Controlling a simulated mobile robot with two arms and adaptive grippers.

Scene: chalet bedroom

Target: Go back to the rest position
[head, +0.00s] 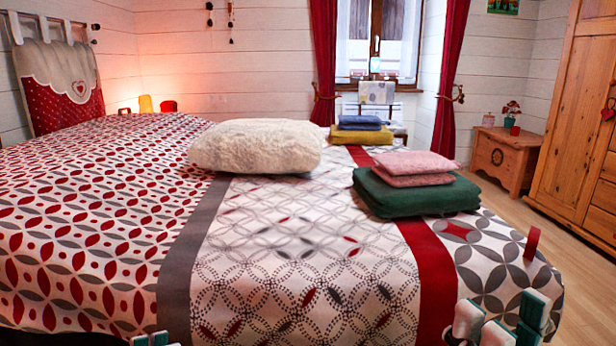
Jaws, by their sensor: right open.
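My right gripper (502,318) is at the bottom right, in front of the foot corner of the bed. Its white and green fingertips are spread and nothing shows between them. Of my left gripper (154,340), only white and green tips show at the bottom edge, left of centre. The rest of it is cut off, so I cannot tell whether it is open. No thing shows in either gripper.
The patterned bed (285,255) fills the foreground. On it lie a cream fluffy cushion (256,146), a green folded textile (416,197) under pink ones (413,168), and a yellow-and-blue stack (361,130). Wooden floor (575,255) is clear at right, before a wardrobe (578,130).

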